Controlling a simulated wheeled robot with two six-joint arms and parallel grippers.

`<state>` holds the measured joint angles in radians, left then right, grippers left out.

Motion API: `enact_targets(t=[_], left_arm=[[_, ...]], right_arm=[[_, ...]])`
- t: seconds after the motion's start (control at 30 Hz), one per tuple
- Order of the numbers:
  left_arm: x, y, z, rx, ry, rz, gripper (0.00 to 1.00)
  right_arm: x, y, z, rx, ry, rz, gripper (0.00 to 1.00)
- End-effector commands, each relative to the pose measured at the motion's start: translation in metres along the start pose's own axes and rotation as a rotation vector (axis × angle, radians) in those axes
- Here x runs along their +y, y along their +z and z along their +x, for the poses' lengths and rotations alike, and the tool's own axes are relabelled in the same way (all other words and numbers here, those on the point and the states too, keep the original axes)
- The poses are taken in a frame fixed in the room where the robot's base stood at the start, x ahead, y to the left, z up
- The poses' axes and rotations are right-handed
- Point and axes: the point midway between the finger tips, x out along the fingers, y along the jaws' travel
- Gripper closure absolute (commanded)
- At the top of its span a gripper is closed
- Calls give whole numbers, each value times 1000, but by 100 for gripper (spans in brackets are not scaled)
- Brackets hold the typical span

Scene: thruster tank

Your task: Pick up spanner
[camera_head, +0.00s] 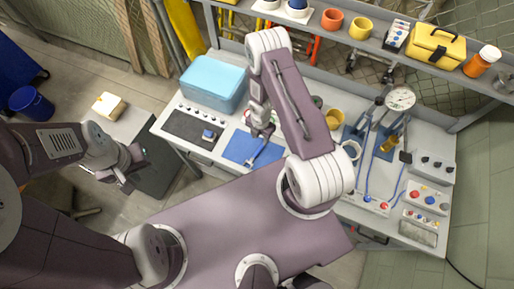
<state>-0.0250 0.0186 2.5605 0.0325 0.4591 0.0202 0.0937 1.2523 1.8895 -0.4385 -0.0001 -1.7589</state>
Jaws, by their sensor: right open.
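The spanner (257,153) is a thin pale tool lying at a slant on a blue mat (236,150) on the workbench. My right gripper (262,131) hangs directly over the upper end of the spanner, pointing down, with its jaws open. The gripper hides that end, and I cannot tell whether the fingers touch it. My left gripper (124,183) is at the left, off the bench and beside a dark cabinet. Its jaws are too small and dark to judge.
A light blue box (213,82) and a dark mat (196,128) lie left of the spanner. A yellow cup (334,118), a gauge (400,98) and button boxes (428,199) stand to the right. A shelf (385,45) with cups and a yellow toolbox (435,46) runs behind.

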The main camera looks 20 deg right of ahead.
Motion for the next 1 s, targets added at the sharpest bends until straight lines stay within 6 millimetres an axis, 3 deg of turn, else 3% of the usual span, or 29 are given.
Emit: enact_targets(t=[0.23,0.43,0.73,0.83,1.0], left_arm=[[-1,4,44,0,0,0,64],[-1,5,49,1,0,0,64],[-2,12,116,0,0,0,64],[-2,13,125,0,0,0,64],[-2,13,126,0,0,0,64]], right_arm=[[0,0,40,0,0,0,58],[-1,-1,42,0,0,1,58],[-8,-4,80,-1,1,1,58],[-8,-4,90,-1,0,1,58],[-8,-4,90,-1,0,1,58]])
